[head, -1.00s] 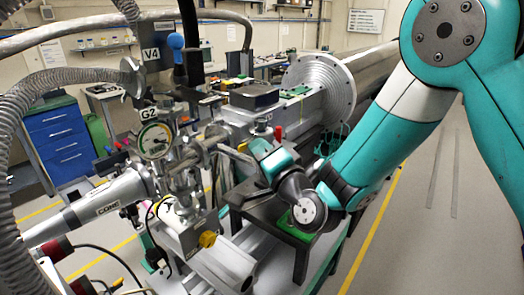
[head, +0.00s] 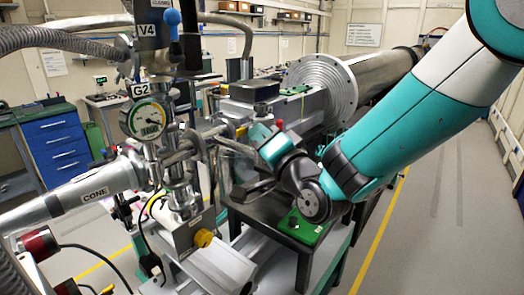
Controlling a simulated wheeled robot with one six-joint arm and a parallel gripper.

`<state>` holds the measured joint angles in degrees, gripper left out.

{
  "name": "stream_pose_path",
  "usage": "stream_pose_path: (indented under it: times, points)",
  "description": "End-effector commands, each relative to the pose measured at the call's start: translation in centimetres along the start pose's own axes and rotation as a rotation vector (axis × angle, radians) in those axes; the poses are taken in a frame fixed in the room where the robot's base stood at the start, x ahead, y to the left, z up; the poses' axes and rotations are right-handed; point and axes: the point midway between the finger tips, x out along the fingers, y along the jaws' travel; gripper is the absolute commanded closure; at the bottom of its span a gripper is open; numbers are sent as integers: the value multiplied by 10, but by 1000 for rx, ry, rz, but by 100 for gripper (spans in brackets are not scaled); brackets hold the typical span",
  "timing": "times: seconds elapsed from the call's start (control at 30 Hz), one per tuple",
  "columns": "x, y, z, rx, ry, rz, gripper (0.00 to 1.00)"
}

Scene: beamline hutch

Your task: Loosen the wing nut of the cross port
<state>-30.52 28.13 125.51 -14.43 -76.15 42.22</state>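The metal vacuum cross (head: 180,188) stands left of centre in the head view, below the round dial gauge (head: 148,118) tagged G2. A pipe labelled CONE (head: 95,192) joins it from the left. Clamps and fittings crowd around the cross, and I cannot clearly make out its wing nut.
A dark stand with a green plate (head: 302,229) lies just below my wrist. A large flanged pipe (head: 322,92) runs behind my arm. The V4 valve (head: 147,32) and hoses rise above the gauge. A blue drawer cabinet (head: 57,145) is at left. The right floor is open.

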Motion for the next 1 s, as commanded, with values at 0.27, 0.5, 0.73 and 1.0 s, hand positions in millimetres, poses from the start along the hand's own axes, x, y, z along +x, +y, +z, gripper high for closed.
stream_pose_path:
  times: [0.27, 0.5, 0.73, 1.0]
  points:
    - [-1, 8, 0, -100, 16, -50, 100]
    - [-2, 11, 0, -233, 22, -106, 100]
    - [-2, 12, -2, -382, 24, -164, 100]
    - [-1, 10, -3, -550, 23, -231, 100]
